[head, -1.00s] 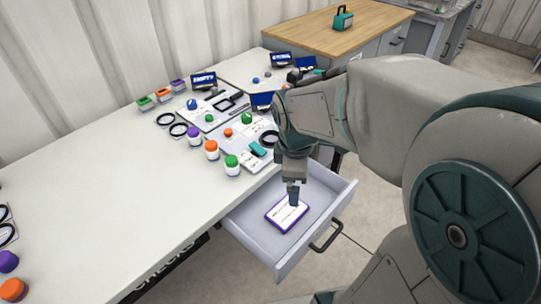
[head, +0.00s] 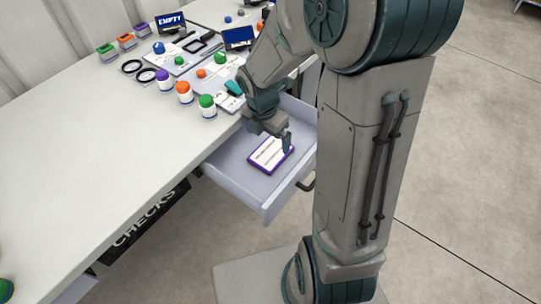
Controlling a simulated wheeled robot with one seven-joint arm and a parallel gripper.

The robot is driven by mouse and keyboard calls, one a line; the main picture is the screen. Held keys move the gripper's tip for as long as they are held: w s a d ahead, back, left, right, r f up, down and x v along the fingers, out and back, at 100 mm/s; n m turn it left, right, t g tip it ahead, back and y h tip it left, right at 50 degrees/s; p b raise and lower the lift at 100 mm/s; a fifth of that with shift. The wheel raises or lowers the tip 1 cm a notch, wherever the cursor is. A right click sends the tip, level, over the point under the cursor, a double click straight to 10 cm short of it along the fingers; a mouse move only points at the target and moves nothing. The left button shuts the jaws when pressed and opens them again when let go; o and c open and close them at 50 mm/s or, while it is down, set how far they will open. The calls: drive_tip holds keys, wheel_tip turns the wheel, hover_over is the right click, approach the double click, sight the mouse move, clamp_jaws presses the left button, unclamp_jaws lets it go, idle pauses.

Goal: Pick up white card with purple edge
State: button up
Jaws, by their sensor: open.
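The white card with the purple edge (head: 268,155) lies flat in the open drawer (head: 235,182) below the table top. My gripper (head: 287,143) is open and points down at the card's right side. One finger shows over the card's upper right edge; I cannot tell whether it touches the card. The gripper hides a small part of that edge.
The drawer has raised walls and a dark handle (head: 306,183) at its front. Green (head: 207,106), orange (head: 184,92) and purple (head: 163,79) capped jars stand on the white table (head: 95,150) near the drawer. The table's left middle is clear.

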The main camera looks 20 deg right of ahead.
sight(271, 153)
drive_tip(key=f, duration=0.2)
drive_tip(key=f+b, duration=0.1)
drive_tip(key=f, duration=0.1)
drive_tip(key=f+b, duration=0.1)
drive_tip(key=f, duration=0.1)
drive_tip(key=shift+d+f, duration=0.2)
drive_tip(key=shift+d, duration=0.2)
drive_tip(key=shift+r, duration=0.1)
drive_tip(key=shift+c, duration=0.3)
drive_tip(key=c, duration=1)
